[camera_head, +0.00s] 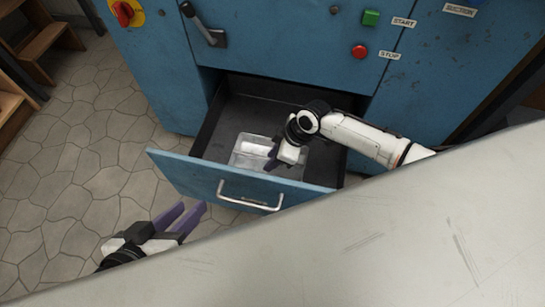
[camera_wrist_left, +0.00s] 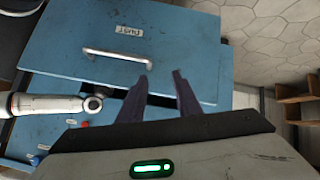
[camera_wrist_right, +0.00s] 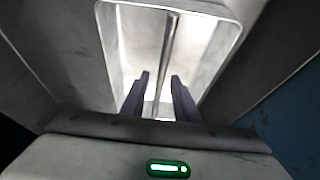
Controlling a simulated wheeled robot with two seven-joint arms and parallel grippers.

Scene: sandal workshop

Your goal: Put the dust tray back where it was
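The dust tray (camera_head: 240,160) is a pale, shallow tray lying inside the open drawer (camera_head: 177,165) of the blue machine. It also shows in the right wrist view (camera_wrist_right: 205,30), with a thin bar or divider running down its middle. My right gripper (camera_head: 272,164) is over the tray's right part. Its two fingers (camera_wrist_right: 160,82) stand apart on either side of the bar; I cannot tell whether they touch it. My left gripper (camera_head: 192,212) is open and empty, outside the drawer near its front. In the left wrist view the drawer front (camera_wrist_left: 180,40) carries a "DUST" label.
The drawer handle (camera_head: 250,205) is on the drawer's front. A grey surface (camera_head: 430,230) fills the lower right of the head view. A lever (camera_head: 203,27) and start and stop buttons (camera_head: 360,51) are on the machine above the drawer.

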